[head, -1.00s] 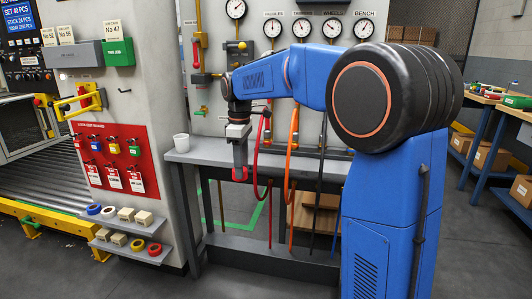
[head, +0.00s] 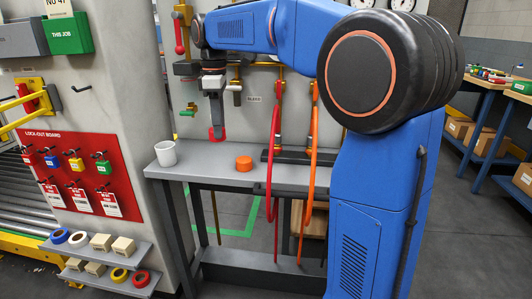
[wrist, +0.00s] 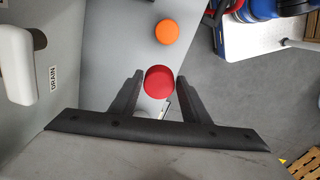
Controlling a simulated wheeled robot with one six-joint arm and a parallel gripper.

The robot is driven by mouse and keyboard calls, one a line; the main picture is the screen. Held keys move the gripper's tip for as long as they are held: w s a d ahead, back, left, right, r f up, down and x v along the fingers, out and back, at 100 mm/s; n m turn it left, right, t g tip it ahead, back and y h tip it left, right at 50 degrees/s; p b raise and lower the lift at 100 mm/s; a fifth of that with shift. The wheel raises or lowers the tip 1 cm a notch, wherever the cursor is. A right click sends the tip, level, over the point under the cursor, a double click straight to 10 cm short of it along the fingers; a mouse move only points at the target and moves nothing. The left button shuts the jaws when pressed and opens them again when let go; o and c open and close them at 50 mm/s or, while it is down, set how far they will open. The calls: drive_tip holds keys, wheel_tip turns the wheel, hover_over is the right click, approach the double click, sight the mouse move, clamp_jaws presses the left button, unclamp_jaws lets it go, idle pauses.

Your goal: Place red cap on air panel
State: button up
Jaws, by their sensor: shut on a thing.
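My gripper (head: 216,132) hangs fingers-down above the back left of the grey bench. It is shut on the red cap (head: 217,134), whose lower part shows under the fingers. In the wrist view the red cap (wrist: 159,81) sits between the two dark fingertips (wrist: 158,88). The air panel (head: 252,125) is the grey upright board behind the bench, with valves and hoses on it. The gripper and cap are in front of it. From these views I cannot tell whether the cap touches anything besides the fingers.
An orange cap (head: 243,163) stands on the bench (head: 210,178), with a white cup (head: 165,153) to its left. A red hose (head: 270,160) and an orange hose (head: 311,160) hang at the panel's right. A lock-out board (head: 78,172) and a shelf of tape rolls are at left.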

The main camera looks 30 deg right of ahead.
drive_tip(key=shift+w+f, duration=0.2)
drive_tip(key=shift+f, duration=1.45)
drive_tip(key=shift+w+f, duration=0.2)
drive_tip(key=shift+f, duration=1.5)
drive_tip(key=shift+w+f, duration=0.2)
drive_tip(key=shift+f, duration=1.45)
drive_tip(key=shift+f, duration=0.15)
drive_tip(key=o, duration=1)
